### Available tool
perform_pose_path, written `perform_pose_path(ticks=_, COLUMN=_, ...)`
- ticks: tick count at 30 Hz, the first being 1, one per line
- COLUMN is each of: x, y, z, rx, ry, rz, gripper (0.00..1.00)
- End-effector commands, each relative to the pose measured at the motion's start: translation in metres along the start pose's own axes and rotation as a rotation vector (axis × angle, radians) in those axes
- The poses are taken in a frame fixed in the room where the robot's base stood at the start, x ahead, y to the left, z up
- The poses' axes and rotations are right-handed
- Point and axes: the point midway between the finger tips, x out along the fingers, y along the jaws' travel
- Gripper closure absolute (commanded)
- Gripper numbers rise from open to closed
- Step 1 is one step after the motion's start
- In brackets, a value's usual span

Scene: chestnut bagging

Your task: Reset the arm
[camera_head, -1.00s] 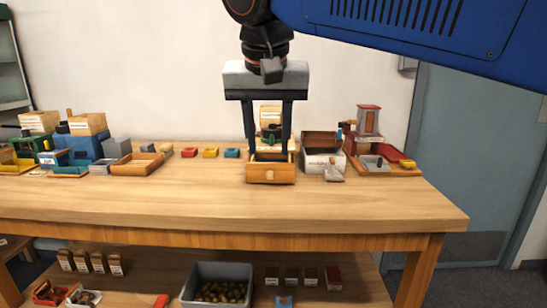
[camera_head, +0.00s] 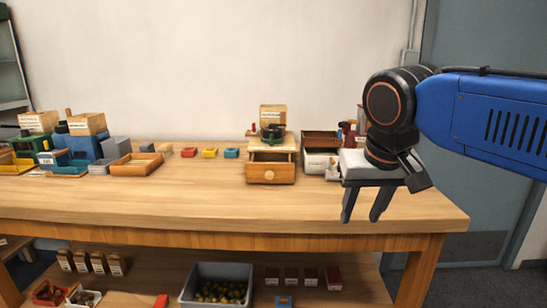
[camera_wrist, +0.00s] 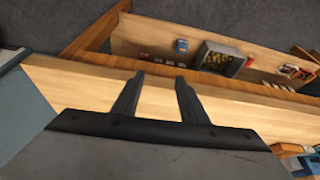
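My gripper (camera_head: 366,204) is at the right of the head view, in front of the right end of the table, fingers pointing down. The two dark fingers are apart with nothing between them. In the wrist view my gripper (camera_wrist: 158,88) also shows a clear gap between its fingers, with the table edge beyond. My blue arm comes in from the right and hides part of the table's right-hand items.
The wooden table (camera_head: 200,205) holds a small drawer box (camera_head: 270,172), a white box (camera_head: 318,160), a wooden tray (camera_head: 137,164) and several small coloured blocks. A grey bin (camera_head: 217,284) of round brown and yellow items stands on the lower shelf. The table's front is clear.

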Motion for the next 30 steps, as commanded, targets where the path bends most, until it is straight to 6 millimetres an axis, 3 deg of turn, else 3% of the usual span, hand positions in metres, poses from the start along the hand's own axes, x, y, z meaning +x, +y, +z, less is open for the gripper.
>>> perform_pose_path(ticks=3, x=0.024, y=0.031, z=0.029, rx=0.007, ry=0.003, rz=-0.001, gripper=0.61)
perform_pose_path(ticks=9, x=0.066, y=0.07, z=0.082, rx=0.01, ry=0.016, rz=-0.004, gripper=0.61)
perform_pose_path(ticks=18, x=0.12, y=0.104, z=0.151, rx=0.018, ry=0.043, rz=0.003, gripper=0.61)
perform_pose_path(ticks=24, x=0.134, y=0.11, z=0.168, rx=0.019, ry=0.05, rz=0.007, gripper=0.61)
perform_pose_path(ticks=30, x=0.135, y=0.11, z=0.169, rx=0.017, ry=0.051, rz=0.007, gripper=0.61)
